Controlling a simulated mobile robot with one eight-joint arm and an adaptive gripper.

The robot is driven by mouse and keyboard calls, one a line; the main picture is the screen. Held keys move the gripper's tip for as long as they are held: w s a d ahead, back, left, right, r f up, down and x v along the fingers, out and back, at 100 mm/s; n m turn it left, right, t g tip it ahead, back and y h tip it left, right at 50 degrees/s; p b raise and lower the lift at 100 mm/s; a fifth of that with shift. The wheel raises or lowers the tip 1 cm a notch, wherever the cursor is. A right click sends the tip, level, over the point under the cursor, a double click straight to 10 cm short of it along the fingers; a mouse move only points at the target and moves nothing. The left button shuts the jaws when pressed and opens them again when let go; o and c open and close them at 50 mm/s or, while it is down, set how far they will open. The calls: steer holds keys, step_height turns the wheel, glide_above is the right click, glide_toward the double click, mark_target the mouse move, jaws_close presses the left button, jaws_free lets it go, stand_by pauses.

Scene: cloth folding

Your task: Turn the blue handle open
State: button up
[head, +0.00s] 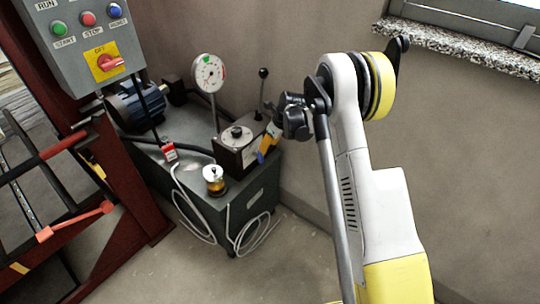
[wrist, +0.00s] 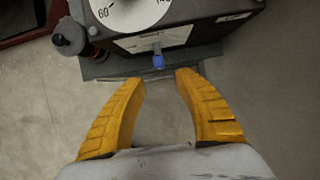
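The blue handle (wrist: 158,61) is a small lever on a thin grey stem at the front of a dark box (wrist: 205,14). In the wrist view it lies just beyond my gripper (wrist: 162,78), roughly in line with the gap between the two yellow fingers. The fingers are spread and empty, and the handle appears apart from them. In the head view my gripper (head: 268,144) is at the right side of the dark box on the hydraulic unit. A small blue patch there is probably the handle (head: 261,158), partly hidden by the gripper.
A round dial gauge (head: 209,73) stands on a post above the unit (head: 235,205). A black-knobbed lever (head: 263,74) rises behind the box. A control panel (head: 85,45) and red frame (head: 125,185) stand at left. The floor at front is clear except for loose cables.

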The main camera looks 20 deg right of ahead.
mark_target(261, 157)
steer(key=b+x, duration=0.3)
steer(key=x, duration=0.7)
steer(key=shift+f+b, duration=0.1)
steer(key=shift+b, duration=0.3)
jaws_close()
